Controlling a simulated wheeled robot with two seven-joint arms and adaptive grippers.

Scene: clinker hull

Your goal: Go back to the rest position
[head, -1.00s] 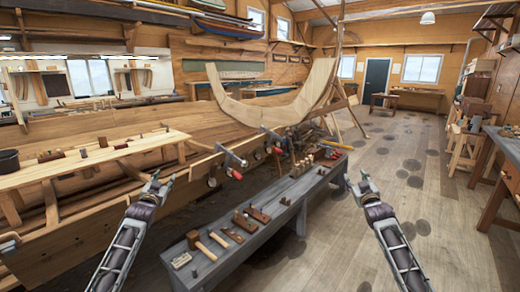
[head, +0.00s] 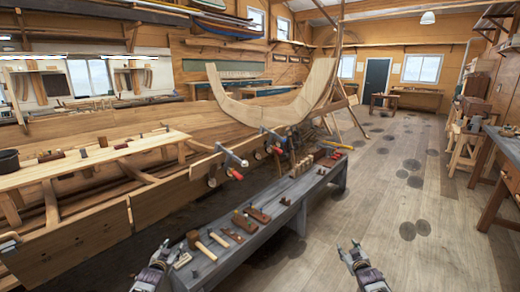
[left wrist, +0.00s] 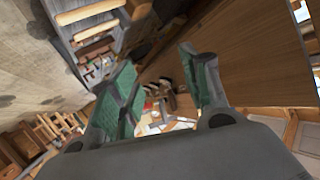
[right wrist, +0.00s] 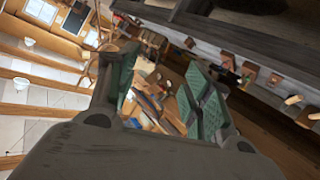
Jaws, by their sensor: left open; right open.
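My left gripper (head: 166,250) is low in the head view, in front of the near end of the grey bench. Its green-padded fingers (left wrist: 165,88) stand apart in the left wrist view, with nothing between them. My right gripper (head: 350,250) is low in the head view, over the wooden floor to the right of the bench. Its fingers (right wrist: 160,95) are also apart and empty in the right wrist view. Neither gripper touches any tool that I can see.
The grey bench (head: 217,261) carries a mallet (head: 199,243), planes (head: 257,214) and other tools. The wooden hull (head: 100,230) with clamps fills the left. A workbench (head: 504,151) stands at the right edge.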

